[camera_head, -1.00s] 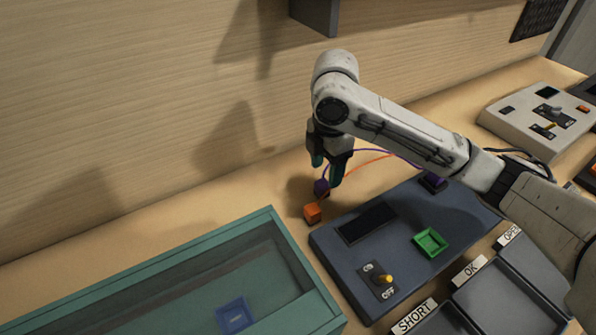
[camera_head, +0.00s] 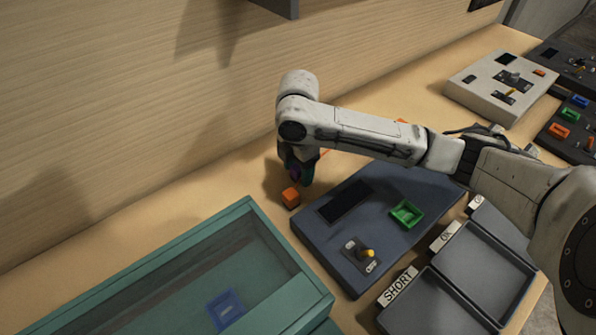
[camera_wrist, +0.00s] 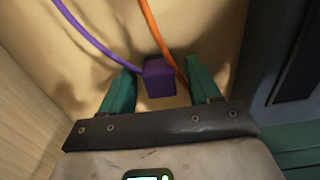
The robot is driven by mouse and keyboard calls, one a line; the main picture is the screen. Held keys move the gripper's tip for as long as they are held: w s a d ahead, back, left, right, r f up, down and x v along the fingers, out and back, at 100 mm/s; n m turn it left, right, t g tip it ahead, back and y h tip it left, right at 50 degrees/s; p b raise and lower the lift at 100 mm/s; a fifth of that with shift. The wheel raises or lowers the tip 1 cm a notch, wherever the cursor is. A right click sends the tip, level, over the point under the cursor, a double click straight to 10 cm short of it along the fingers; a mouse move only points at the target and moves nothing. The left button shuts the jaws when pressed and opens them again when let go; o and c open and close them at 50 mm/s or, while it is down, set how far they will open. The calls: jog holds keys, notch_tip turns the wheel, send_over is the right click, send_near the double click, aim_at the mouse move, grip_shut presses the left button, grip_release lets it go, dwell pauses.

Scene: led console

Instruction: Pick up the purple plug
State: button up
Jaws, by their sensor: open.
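The purple plug (camera_wrist: 159,78) is a small purple block with a purple cable, seen in the wrist view between the two green fingers of my gripper (camera_wrist: 158,90). The fingers stand apart on either side of it, with a narrow gap on the left and a wider one on the right. In the head view, my gripper (camera_head: 298,172) points down at the table, and only a small part of the purple plug (camera_head: 295,174) shows between the fingers. An orange cable (camera_wrist: 158,38) passes close to the plug's right side.
An orange block (camera_head: 291,197) sits on the table just in front of my gripper. The blue-grey console (camera_head: 330,255) with a green socket (camera_head: 406,214) and a switch (camera_head: 364,254) lies to the right. A teal glass-topped case (camera_head: 150,270) stands front left. The wall is behind.

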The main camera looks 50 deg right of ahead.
jog(key=shift+c, duration=0.4)
jog(key=c, duration=1)
jog(key=shift+o, duration=0.2)
jog(key=shift+r, duration=0.1)
jog(key=shift+r, duration=0.55)
jog(key=s+d+r+b, duration=0.1)
jog(key=s+d+r, duration=0.2)
jog(key=s+r, duration=0.8)
jog(key=s, duration=0.2)
jog(key=shift+s+r+b, duration=0.3)
jog(key=shift+s+b, duration=0.05)
